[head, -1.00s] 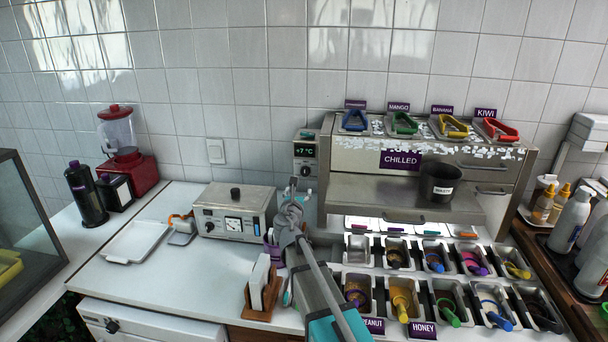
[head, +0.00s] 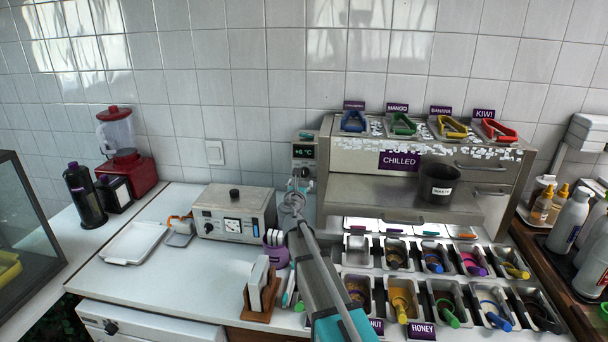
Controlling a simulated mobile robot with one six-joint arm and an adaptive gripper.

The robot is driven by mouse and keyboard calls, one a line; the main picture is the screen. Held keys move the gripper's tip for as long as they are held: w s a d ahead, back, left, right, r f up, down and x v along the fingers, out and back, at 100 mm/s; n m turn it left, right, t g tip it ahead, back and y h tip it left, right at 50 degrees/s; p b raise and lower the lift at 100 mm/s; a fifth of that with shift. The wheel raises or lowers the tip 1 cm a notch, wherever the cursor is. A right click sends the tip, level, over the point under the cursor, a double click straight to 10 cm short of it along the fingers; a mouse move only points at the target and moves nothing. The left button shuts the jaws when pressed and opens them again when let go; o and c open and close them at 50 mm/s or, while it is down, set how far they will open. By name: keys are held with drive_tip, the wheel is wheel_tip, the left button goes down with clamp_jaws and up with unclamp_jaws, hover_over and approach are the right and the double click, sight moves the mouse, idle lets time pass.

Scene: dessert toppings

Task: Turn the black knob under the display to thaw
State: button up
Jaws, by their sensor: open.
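The control panel (head: 305,166) is a narrow upright grey box at the left end of the chilled cabinet. Its dark display (head: 304,152) is lit green and seems to read +6 °C. The black knob's place is just below the display, where my gripper's tips overlap the panel. I cannot make out the knob's pointer or the markings around it. My gripper (head: 299,182) is open, with its small teal-tipped fingers in front of the lower panel. Whether it touches the knob or stands short of it, I cannot tell.
The chilled cabinet (head: 345,161) stands right of the panel, with a black pot (head: 438,183) on it. A purple cup (head: 275,256), a wooden holder (head: 257,313) and topping bins (head: 357,256) are close to my arm.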

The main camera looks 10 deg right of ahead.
sight(304, 174)
drive_tip(key=x, duration=0.7)
drive_tip(key=shift+w, duration=0.3)
drive_tip(key=c, duration=1.1)
drive_tip(key=shift+d, duration=0.2)
drive_tip(key=shift+c, duration=0.2)
